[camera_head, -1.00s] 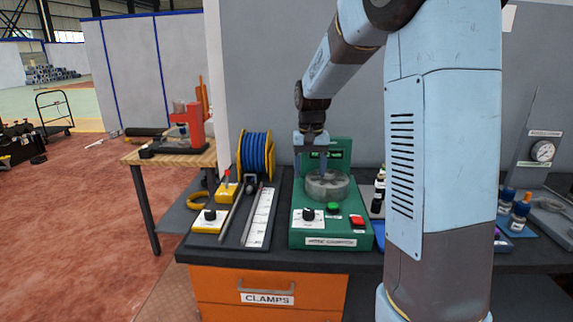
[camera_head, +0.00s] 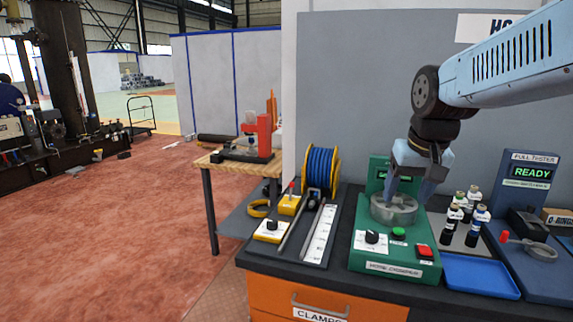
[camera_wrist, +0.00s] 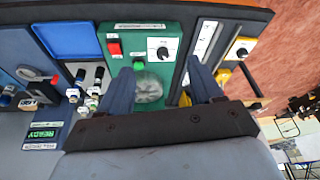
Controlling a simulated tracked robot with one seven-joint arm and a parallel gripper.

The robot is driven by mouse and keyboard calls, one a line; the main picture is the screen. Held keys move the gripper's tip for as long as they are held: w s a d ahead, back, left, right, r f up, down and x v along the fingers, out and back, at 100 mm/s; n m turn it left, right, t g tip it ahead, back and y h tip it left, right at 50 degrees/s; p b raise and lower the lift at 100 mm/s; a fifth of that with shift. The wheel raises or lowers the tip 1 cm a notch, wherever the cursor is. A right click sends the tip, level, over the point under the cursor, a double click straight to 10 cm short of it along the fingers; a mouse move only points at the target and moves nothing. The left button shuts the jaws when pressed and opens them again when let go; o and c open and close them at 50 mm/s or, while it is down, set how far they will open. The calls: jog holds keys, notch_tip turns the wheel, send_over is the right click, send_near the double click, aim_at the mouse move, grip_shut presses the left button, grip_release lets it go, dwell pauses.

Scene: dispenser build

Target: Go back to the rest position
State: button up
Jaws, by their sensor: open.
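My gripper (camera_head: 408,186) is above the green crimper machine (camera_head: 366,262) on the dark bench, by its round grey metal chuck (camera_head: 394,210). In the wrist view my gripper's two blue fingers (camera_wrist: 162,92) are spread apart with nothing held between them. The round chuck (camera_wrist: 149,87) shows between and beyond the fingers. The green machine carries a black knob, a green button and a red button. I cannot tell whether the fingers touch the chuck.
A blue hose reel (camera_head: 322,170) and yellow-based tools stand left of the machine. Several small bottles (camera_head: 458,212), a blue tray (camera_head: 480,275) and the pull tester (camera_head: 525,185) stand to the right. A wooden table (camera_head: 232,163) is further left. The red floor (camera_head: 110,230) is open.

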jog(key=s+t, duration=0.2)
jog(key=s, duration=0.8)
jog(key=shift+a+f+n, duration=0.3)
jog(key=shift+f+n, duration=0.1)
